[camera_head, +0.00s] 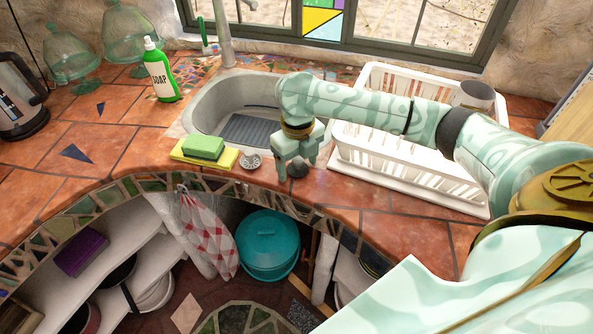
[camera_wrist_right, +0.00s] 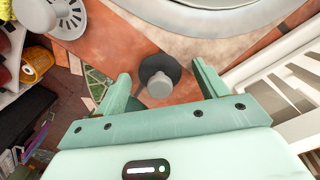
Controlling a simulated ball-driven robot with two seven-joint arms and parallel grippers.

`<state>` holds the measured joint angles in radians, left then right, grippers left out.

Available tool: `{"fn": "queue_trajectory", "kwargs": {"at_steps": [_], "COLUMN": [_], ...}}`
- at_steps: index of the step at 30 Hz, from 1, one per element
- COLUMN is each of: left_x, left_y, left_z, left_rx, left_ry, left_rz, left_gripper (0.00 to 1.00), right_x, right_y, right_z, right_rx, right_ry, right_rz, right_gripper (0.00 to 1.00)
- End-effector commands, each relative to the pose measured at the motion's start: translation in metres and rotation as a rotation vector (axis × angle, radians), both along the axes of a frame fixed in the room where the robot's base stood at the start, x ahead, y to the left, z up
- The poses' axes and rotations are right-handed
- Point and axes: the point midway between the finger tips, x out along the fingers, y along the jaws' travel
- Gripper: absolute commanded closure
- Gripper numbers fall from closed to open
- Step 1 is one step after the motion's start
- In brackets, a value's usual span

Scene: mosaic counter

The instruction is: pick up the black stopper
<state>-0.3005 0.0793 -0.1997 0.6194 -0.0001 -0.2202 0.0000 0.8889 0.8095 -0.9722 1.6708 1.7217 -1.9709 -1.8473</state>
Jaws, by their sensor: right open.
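The black stopper (camera_head: 299,171) sits on the tiled counter in front of the sink. In the right wrist view it is a dark disc with a grey knob (camera_wrist_right: 159,84). My right gripper (camera_head: 297,165) is open and points down over it. In the right wrist view the stopper shows between the two open fingers (camera_wrist_right: 161,75), with room on both sides. Whether the fingers are down at its height is hard to tell. In the head view the gripper partly hides the stopper. My left gripper is not in view.
A metal sink strainer (camera_head: 250,161) lies just left of the stopper. A green sponge (camera_head: 204,147) rests on a yellow cloth (camera_head: 182,155) farther left. The sink (camera_head: 208,107) is behind, and a white dish rack (camera_head: 418,178) stands close on the right. The counter's curved front edge is near.

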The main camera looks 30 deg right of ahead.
Motion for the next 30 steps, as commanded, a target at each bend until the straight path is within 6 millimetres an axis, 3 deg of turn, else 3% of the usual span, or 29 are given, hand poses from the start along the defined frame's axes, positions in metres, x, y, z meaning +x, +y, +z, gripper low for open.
{"fn": "queue_trajectory", "kwargs": {"at_steps": [5,9,10,23,30], "left_x": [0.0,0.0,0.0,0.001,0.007], "left_y": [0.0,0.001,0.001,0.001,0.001], "left_z": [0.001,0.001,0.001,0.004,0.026], "left_rx": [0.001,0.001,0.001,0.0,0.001], "left_ry": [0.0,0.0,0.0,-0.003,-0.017], "left_rz": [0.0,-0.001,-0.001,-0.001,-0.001], "left_gripper": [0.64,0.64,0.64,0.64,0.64], "right_x": [0.0,0.0,0.0,0.001,-0.003], "right_y": [0.0,0.0,0.0,0.0,0.003], "right_z": [0.001,0.001,0.001,0.007,0.045], "right_rx": [0.0,-0.001,-0.001,-0.001,0.0], "right_ry": [-0.002,-0.002,-0.002,-0.003,-0.005], "right_rz": [0.0,0.0,0.0,0.0,0.002], "right_gripper": [0.31,0.7,0.75,0.76,0.76]}}
